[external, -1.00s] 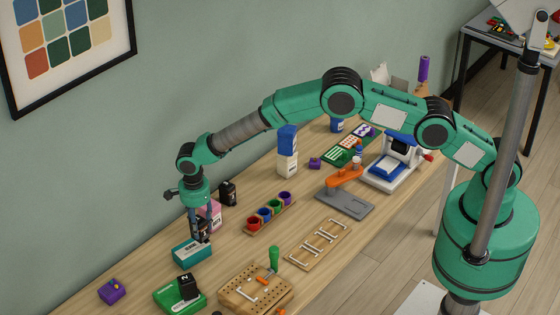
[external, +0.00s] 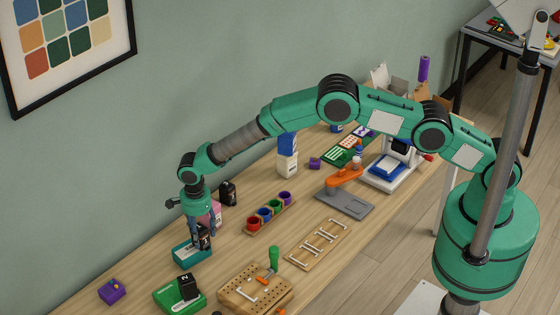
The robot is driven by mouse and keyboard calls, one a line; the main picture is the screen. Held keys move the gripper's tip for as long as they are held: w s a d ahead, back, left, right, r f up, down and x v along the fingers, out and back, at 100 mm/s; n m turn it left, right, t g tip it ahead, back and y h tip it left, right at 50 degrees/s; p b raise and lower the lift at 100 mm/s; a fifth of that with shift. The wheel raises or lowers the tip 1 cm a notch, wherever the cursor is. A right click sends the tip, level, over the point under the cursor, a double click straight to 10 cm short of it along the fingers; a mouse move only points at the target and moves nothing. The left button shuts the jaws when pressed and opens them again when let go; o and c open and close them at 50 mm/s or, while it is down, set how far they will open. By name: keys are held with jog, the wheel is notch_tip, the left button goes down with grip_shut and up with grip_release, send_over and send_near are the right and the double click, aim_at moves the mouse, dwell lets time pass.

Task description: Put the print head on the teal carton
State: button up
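The teal carton (external: 183,255) lies on the wooden table at the lower left, below my gripper. My gripper (external: 202,237) points down over it, with its fingers around a small black print head (external: 204,241). The fingers appear shut on it and partly hide it. The print head is upright at the carton's top, over its right part; I cannot tell whether it touches the carton.
A pink box (external: 215,210) and a black cartridge (external: 228,193) stand close behind my gripper. A green carton (external: 168,299) with a black block (external: 188,287) on it lies in front. A purple box (external: 112,291) is at left, a pegboard (external: 240,297) at right.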

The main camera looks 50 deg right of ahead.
jog(key=shift+r, duration=0.15)
notch_tip(320, 180, up, 12)
dwell(0.9)
dwell(0.5)
jog(key=shift+r, duration=0.1)
